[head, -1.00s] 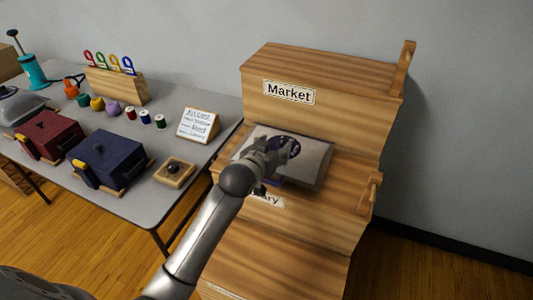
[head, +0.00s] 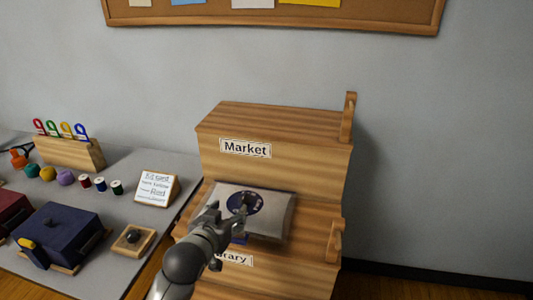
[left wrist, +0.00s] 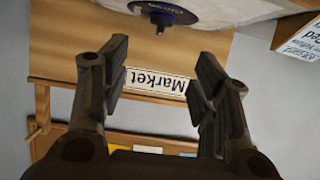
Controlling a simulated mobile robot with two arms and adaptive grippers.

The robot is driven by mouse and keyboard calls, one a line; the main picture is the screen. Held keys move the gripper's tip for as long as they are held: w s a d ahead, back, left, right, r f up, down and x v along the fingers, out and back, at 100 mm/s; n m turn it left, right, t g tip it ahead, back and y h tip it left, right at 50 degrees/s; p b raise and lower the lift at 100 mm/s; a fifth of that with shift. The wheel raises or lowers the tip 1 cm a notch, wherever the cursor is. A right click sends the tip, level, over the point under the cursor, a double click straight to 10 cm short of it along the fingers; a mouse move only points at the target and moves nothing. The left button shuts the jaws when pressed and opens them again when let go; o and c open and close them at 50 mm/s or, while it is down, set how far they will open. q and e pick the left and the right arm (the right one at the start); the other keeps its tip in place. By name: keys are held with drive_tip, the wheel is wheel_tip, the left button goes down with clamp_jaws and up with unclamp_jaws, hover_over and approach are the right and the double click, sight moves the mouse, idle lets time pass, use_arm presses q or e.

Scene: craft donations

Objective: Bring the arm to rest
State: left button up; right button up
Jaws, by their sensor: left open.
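My left gripper (head: 226,218) is open and empty in the head view, at the front left of a pale grey package (head: 276,215) with a dark blue round emblem. The package lies on the middle step of a wooden stepped stand (head: 275,165), under the "Market" label (head: 246,148). In the left wrist view the two fingers (left wrist: 160,75) stand wide apart with nothing between them. The emblem (left wrist: 165,10) and a small dark knob show beyond the fingertips; I cannot tell whether the fingers touch the package. My right gripper is not in view.
A grey table (head: 150,225) stands left of the stand with a dark blue box (head: 62,232), a small wooden tray (head: 150,240), a sign card (head: 157,187) and spools. Wooden posts (head: 347,118) rise on the stand's right side. A corkboard (head: 390,18) hangs above.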

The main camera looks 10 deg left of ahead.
use_arm(q)
drive_tip(key=s+f+m+g, duration=0.1)
drive_tip(key=s+f+g, duration=0.3)
drive_tip(key=s, duration=0.7)
drive_tip(key=s+f+g, duration=0.3)
drive_tip(key=s+f, duration=0.4)
drive_tip(key=s, duration=0.3)
drive_tip(key=s+f+m+g, duration=0.1)
drive_tip(key=s+f+g, duration=0.3)
drive_tip(key=s, duration=0.7)
drive_tip(key=s+f+x, duration=0.1)
drive_tip(key=s+x, duration=0.2)
drive_tip(key=x, duration=0.9)
drive_tip(key=s+a+x, duration=0.1)
drive_tip(key=s+x, duration=0.2)
drive_tip(key=x, duration=1)
drive_tip(key=s+a+f+g+p, duration=0.1)
drive_tip(key=s+a+f, duration=0.2)
drive_tip(key=s+f, duration=1.3)
drive_tip(key=shift+s+f+g+p, duration=0.25)
drive_tip(key=shift+s+g+p, duration=0.05)
drive_tip(key=shift+s, duration=0.2)
